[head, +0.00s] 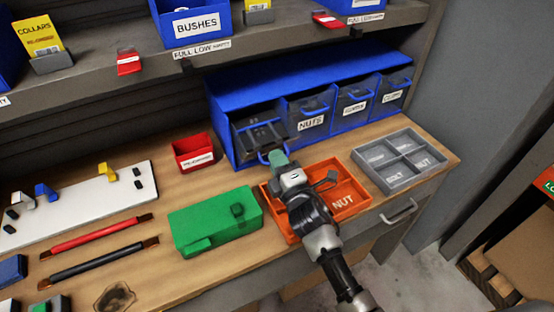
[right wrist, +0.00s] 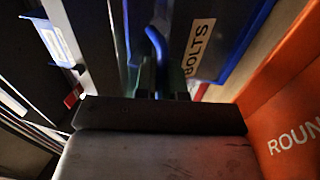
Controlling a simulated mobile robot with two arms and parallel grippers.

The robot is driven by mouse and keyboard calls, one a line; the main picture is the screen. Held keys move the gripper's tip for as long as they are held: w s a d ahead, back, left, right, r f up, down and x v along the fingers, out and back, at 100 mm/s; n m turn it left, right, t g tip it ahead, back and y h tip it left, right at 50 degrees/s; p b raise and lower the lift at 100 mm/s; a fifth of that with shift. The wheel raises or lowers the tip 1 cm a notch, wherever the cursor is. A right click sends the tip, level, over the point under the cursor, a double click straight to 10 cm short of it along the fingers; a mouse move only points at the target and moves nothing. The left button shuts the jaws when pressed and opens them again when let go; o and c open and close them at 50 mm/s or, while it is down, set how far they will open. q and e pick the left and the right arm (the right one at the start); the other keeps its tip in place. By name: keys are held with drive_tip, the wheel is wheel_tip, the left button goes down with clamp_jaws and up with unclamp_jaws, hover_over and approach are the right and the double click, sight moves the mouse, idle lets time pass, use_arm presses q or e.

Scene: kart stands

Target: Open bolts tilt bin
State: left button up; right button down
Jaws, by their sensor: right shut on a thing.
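The blue bin cabinet (head: 290,82) stands at the back of the wooden bench, with several tilt bins side by side. The leftmost one, the bolts bin (head: 246,142), leans forward at its top, and its dark inside shows. Its BOLTS label (right wrist: 199,46) shows in the right wrist view. My right gripper (head: 277,157) is shut on the bolts bin's blue handle (head: 263,156), which also shows in the right wrist view (right wrist: 155,42). The gripper hides part of the bin's front. The NUTS bin (head: 311,112) and the others to its right are closed. My left gripper is out of view.
An orange tray (head: 350,190) lies under my right arm, with a grey divided tray (head: 400,160) to its right. A green box (head: 215,221) and a small red bin (head: 194,152) stand left. A shelf with blue bins (head: 196,22) overhangs the bench.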

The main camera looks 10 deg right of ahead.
drive_tip(key=c, duration=1.3)
unclamp_jaws()
drive_tip(key=shift+w+f, duration=0.1)
drive_tip(key=shift+o, duration=0.2)
drive_tip(key=shift+b+v, duration=0.8)
drive_tip(key=shift+v, duration=2.95)
